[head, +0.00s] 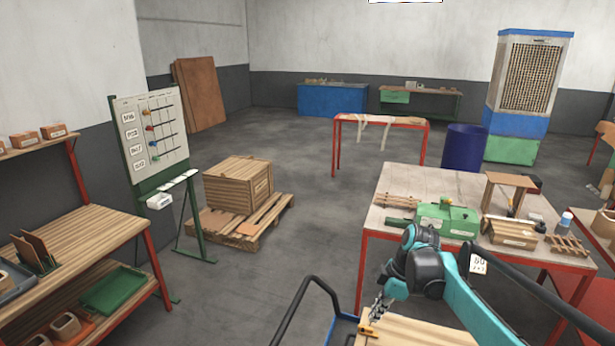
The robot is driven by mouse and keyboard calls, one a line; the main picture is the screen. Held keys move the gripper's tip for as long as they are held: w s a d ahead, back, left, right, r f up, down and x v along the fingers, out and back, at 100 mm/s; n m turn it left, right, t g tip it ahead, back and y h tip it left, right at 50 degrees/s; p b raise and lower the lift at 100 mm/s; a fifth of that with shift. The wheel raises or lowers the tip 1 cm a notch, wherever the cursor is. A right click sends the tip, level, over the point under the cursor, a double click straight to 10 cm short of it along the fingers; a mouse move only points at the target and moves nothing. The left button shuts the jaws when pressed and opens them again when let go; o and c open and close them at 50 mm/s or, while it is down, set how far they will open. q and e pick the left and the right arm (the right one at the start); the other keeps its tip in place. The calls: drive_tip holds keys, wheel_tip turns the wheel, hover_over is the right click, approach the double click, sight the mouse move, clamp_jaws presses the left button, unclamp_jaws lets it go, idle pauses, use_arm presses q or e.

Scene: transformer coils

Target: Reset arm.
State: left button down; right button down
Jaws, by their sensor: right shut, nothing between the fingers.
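My right arm comes in from the lower right, teal and black. It bends at the wrist, and my right gripper (372,318) points down, shut and empty. The gripper is over the left edge of a wooden-topped cart (430,334) in the foreground. A small yellow-orange piece (367,331) shows just below the fingertips; I cannot tell whether they touch it. My left gripper is not in view.
A red-legged table (395,222) behind my right arm holds a green box (447,219) and wooden pieces. The cart's black handrail (318,284) rises left of the gripper. A pallet (240,228) with a crate (238,184) stands left. The floor between is clear.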

drive_tip(key=s+a+f+m+t+h+b, duration=0.1)
drive_tip(key=s+f+m+t+b, duration=0.2)
drive_tip(key=s+m, duration=0.5)
drive_tip(key=s+a+f+m+t+h+b, duration=0.1)
drive_tip(key=s+m, duration=0.6)
drive_tip(key=s, duration=0.7)
wheel_tip(320, 180, down, 4)
drive_tip(key=t+h+b, duration=0.1)
drive_tip(key=t+b, duration=0.1)
drive_tip(key=b, duration=0.1)
drive_tip(key=shift+s+m, duration=0.15)
drive_tip(key=shift+m, duration=0.25)
